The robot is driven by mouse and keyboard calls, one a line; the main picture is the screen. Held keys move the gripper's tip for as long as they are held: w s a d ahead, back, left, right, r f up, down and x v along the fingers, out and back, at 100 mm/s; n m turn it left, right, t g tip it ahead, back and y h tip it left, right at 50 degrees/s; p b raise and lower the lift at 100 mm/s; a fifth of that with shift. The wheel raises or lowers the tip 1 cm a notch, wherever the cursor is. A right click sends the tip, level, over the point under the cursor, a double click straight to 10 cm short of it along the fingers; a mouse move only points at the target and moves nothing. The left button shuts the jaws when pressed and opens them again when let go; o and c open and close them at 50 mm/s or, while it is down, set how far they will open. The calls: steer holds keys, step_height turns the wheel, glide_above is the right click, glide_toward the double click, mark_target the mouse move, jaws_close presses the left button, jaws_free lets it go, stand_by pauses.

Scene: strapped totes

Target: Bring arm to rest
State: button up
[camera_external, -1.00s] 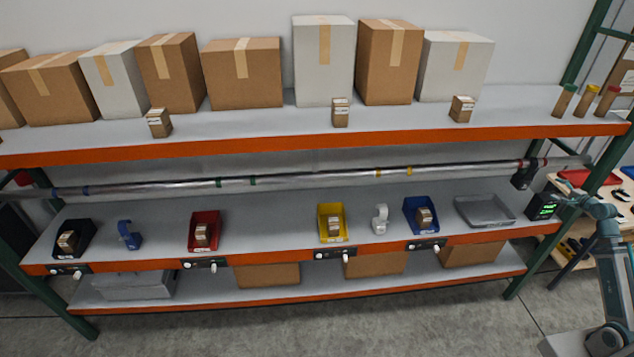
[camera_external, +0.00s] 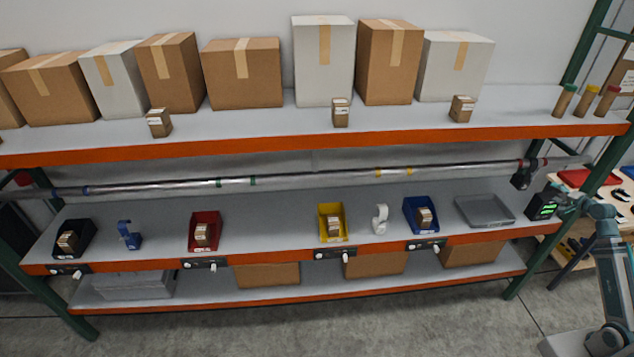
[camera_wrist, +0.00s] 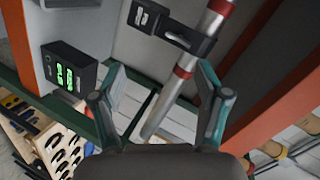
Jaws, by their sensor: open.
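My arm stands at the far right of the external view, by the right end of the shelf rack. My gripper (camera_wrist: 160,100) shows in the wrist view with its two fingers spread apart and nothing between them. Beyond the fingers are the end of the metal rail (camera_wrist: 170,95) with red bands and a black bracket (camera_wrist: 172,30). In the external view the gripper end is small, close to the black box with a green display (camera_external: 543,206), and its fingers are hard to make out. That box also shows in the wrist view (camera_wrist: 68,72), left of the fingers.
The middle shelf holds a black tote (camera_external: 75,238), red tote (camera_external: 204,231), yellow tote (camera_external: 332,222) and blue tote (camera_external: 421,215), each with a small box. A grey tray (camera_external: 485,210) is empty. A green rack post (camera_external: 583,50) stands near my arm. The floor in front is clear.

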step_height(320, 180, down, 25)
steer(key=w+n+g, duration=0.2)
steer(key=n+g, duration=0.4)
steer(key=s+f+n+g, duration=0.2)
steer(key=s+f, duration=0.2)
steer(key=f, duration=0.7)
steer(key=s+f+n+g, duration=0.2)
steer(key=s+f+g, duration=0.1)
steer(key=f, duration=0.8)
steer(key=s+f+n+g, duration=0.2)
steer(key=s+f+g, duration=0.3)
steer(key=s+f, duration=1.05)
steer(key=s+f+g, duration=0.2)
steer(key=s+f, duration=0.4)
steer(key=s, duration=0.4)
steer(key=s+f+g+h, duration=0.1)
steer(key=s+f+g, duration=0.1)
steer(key=s+f, duration=0.5)
steer(key=s+a, duration=0.1)
steer(key=s, duration=0.2)
steer(key=shift+s+f+n+g, duration=0.15)
steer(key=shift+s+n+g, duration=0.15)
steer(key=shift+g, duration=0.1)
